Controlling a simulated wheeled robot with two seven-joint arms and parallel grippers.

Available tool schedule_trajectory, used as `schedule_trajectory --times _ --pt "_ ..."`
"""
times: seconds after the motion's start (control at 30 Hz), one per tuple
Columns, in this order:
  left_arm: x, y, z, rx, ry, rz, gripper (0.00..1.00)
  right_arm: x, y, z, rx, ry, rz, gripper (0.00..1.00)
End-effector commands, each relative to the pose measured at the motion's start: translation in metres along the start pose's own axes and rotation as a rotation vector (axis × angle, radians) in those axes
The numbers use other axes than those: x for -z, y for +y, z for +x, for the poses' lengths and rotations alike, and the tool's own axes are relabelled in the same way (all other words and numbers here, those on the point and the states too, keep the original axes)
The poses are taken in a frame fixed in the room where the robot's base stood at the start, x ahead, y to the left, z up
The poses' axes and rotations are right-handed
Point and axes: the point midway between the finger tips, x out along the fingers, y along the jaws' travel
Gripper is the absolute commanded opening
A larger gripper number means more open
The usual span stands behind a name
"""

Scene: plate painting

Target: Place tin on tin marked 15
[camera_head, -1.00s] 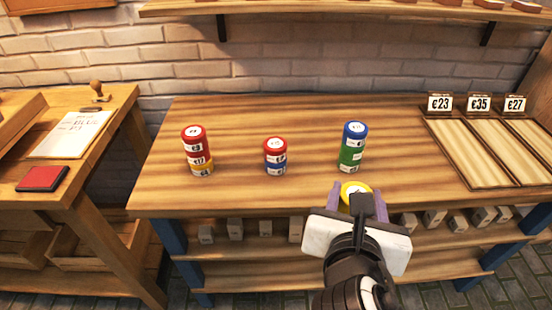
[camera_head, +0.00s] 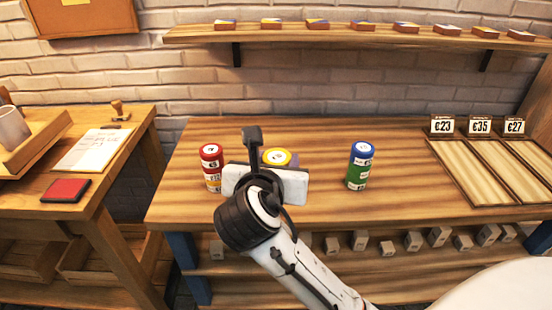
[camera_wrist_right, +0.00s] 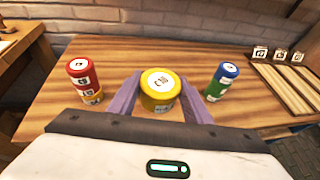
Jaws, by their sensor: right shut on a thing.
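My right gripper (camera_head: 268,164) is shut on a yellow tin (camera_head: 277,157) with a white label on its lid. In the right wrist view the yellow tin (camera_wrist_right: 158,86) sits between the purple fingers (camera_wrist_right: 160,104). A stack with a red top tin (camera_head: 211,153) stands to the left. A stack of a blue tin (camera_head: 361,151) on green (camera_head: 357,176) stands to the right. I cannot read a 15 on any label. My left gripper is not in view.
The wooden table (camera_head: 410,195) is clear in front and between the stacks. Price signs (camera_head: 479,126) and wooden trays (camera_head: 475,172) are at the right. A side table with a red pad (camera_head: 66,190) is at the left. A shelf (camera_head: 350,38) hangs behind.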

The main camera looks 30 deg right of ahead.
Motion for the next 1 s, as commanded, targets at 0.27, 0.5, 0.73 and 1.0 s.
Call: schedule_trajectory --times 0.27,0.5,0.73,1.0 --pt "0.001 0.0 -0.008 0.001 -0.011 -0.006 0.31 -0.073 -0.003 0.082 0.174 0.0 0.073 0.19" --pt "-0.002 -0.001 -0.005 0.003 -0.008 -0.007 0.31 -0.055 -0.005 0.107 0.2 0.001 0.077 0.19" --pt "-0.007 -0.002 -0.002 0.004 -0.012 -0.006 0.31 -0.024 -0.005 0.12 0.199 -0.002 0.08 0.19" --pt "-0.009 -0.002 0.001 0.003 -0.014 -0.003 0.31 0.003 -0.005 0.131 0.199 0.0 0.077 0.19"
